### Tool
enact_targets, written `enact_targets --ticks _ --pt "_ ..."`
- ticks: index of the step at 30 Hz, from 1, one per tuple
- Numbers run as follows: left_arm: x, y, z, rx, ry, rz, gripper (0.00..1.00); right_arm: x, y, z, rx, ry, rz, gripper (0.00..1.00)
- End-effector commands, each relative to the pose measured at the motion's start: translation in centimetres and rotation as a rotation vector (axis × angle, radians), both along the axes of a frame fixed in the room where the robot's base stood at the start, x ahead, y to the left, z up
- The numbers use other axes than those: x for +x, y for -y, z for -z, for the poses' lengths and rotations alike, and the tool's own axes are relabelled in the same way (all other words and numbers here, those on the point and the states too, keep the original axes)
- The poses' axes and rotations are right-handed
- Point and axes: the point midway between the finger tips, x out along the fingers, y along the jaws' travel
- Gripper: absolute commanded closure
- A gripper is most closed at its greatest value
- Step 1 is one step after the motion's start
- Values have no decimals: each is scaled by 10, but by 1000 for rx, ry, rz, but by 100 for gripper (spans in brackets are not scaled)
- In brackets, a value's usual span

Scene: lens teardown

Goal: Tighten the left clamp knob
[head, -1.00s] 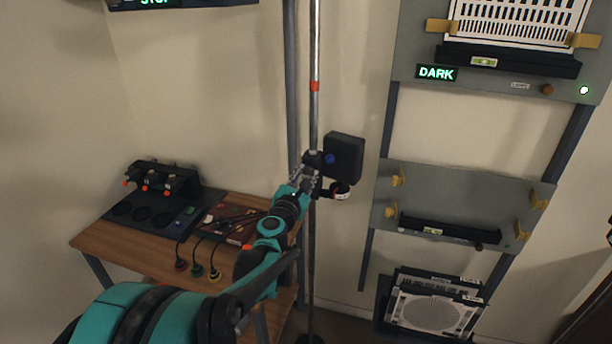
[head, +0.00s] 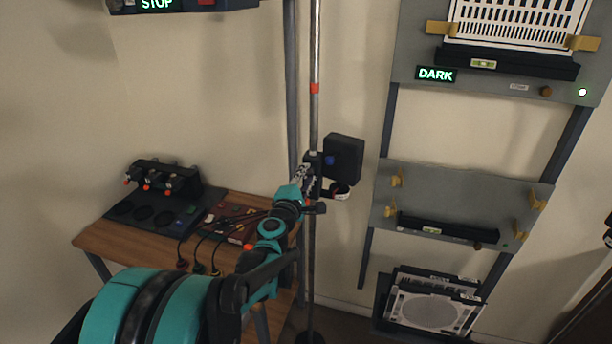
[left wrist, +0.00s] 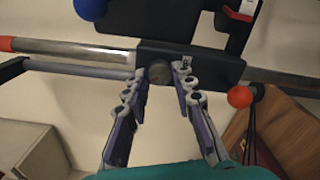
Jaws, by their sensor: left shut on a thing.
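The clamp (head: 313,162) is a black block on the upright metal pole, with a dark box beside it. In the left wrist view the clamp block (left wrist: 215,66) carries a round dark grey knob (left wrist: 159,72). My left gripper (head: 303,176) is at the clamp's near side. In the left wrist view its two fingers (left wrist: 158,78) stand on either side of the knob, shut on it. A small label sits by the right fingertip, too small to read. My right gripper is not in view.
A blue ball knob (left wrist: 90,8) and a red ball (left wrist: 239,96) are near the clamp. The pole (head: 314,110) has a red band. A wooden table (head: 130,241) with equipment and cables stands left. A grey panel rack (head: 455,180) stands right.

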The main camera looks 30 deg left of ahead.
Motion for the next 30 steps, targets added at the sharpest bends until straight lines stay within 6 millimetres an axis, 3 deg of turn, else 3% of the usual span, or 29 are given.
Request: enact_targets --ticks 15,30 --pt "0 0 0 431 -104 0 100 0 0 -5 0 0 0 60" --pt "0 0 0 605 -145 0 100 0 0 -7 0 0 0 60"
